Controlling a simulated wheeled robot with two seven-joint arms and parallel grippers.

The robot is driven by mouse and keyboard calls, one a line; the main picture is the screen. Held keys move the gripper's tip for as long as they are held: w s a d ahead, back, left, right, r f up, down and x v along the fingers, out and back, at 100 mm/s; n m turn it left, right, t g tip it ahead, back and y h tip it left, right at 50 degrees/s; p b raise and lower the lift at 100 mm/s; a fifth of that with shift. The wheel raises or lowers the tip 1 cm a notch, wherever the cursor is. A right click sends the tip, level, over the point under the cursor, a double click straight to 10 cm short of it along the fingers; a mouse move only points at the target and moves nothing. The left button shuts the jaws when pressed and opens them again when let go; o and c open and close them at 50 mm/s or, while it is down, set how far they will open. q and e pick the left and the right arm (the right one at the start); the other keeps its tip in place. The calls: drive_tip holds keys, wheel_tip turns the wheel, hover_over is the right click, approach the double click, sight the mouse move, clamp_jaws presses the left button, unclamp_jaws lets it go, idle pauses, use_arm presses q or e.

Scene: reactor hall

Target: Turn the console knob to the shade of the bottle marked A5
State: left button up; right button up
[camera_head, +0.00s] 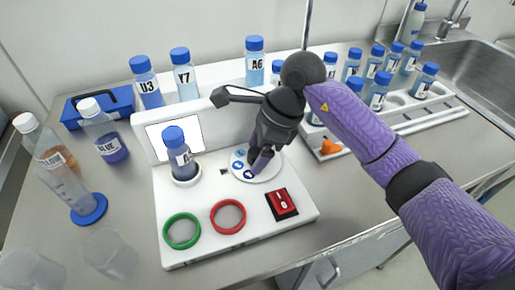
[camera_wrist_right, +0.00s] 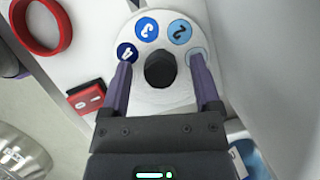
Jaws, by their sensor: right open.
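The black console knob (camera_wrist_right: 160,70) sits in the centre of a round white dial (camera_wrist_right: 165,100). Numbered discs ring it: a dark blue 4 (camera_wrist_right: 126,51), a blue 3 (camera_wrist_right: 147,28), a light blue 2 (camera_wrist_right: 180,31), and a very pale one partly behind a finger. My right gripper (camera_wrist_right: 160,66) is open, its fingers on either side of the knob with visible gaps. In the head view the right gripper (camera_head: 256,163) hides the knob. A blue-capped bottle (camera_head: 179,158) of dark blue-grey liquid stands in the console's round holder; its label starts with A, the rest unreadable. My left gripper is not in view.
The white console (camera_head: 190,254) also bears a green ring (camera_head: 181,246), a red ring (camera_head: 228,231) and a red switch (camera_head: 282,203). Bottles U3 (camera_head: 146,88), Y7 (camera_head: 184,80) and A6 (camera_head: 254,66) stand behind. A bottle rack (camera_head: 445,117) is at right.

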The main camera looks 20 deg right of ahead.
clamp_jaws()
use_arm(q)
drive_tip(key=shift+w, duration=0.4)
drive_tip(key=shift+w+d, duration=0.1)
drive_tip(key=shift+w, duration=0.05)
